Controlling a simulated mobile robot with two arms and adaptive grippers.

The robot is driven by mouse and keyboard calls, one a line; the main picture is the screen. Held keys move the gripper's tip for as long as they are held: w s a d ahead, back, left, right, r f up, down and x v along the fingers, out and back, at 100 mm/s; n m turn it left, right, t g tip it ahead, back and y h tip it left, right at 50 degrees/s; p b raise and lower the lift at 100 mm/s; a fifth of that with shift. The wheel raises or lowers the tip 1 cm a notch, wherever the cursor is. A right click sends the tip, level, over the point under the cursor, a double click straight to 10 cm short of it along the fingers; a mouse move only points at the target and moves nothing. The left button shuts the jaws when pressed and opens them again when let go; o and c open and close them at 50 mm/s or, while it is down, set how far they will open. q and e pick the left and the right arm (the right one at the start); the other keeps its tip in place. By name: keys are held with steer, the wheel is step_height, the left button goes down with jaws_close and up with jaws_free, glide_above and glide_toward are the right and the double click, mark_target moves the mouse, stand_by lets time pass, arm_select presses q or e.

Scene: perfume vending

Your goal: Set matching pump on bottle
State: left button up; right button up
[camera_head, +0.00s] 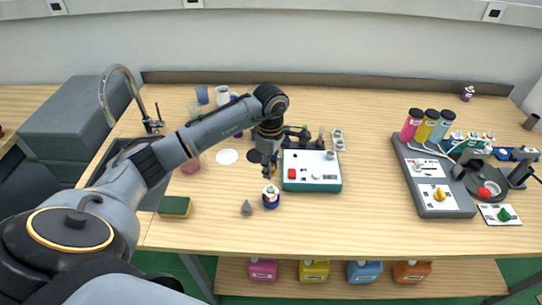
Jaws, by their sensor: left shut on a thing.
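Whether this thing touches the bottle's top I cannot tell. A grey cone-shaped pump (246,208) stands on the table just left of the bottle. A yellow pump (439,194) sits on a white plate of the grey stand at right, and a green pump (504,214) sits on a white card. My right gripper is not in view.
A device with a red button (313,184) stands right of the bottle. A sponge (175,207) lies at left near the sink (123,150). The grey stand (456,206) holds pink, yellow and blue cylinders. The table between device and stand is clear.

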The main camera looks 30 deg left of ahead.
mark_target(271, 187)
arm_select(q)
steer(key=shift+a+f, duration=0.1)
steer(key=shift+f, duration=0.2)
steer(key=shift+d+f+b, duration=0.2)
steer(key=shift+f+b, duration=0.3)
steer(key=shift+f, duration=0.45)
steer(key=shift+a+f+b, duration=0.1)
steer(key=shift+f+b, duration=0.6)
steer(key=shift+f, duration=0.15)
steer(key=shift+f+b, duration=0.65)
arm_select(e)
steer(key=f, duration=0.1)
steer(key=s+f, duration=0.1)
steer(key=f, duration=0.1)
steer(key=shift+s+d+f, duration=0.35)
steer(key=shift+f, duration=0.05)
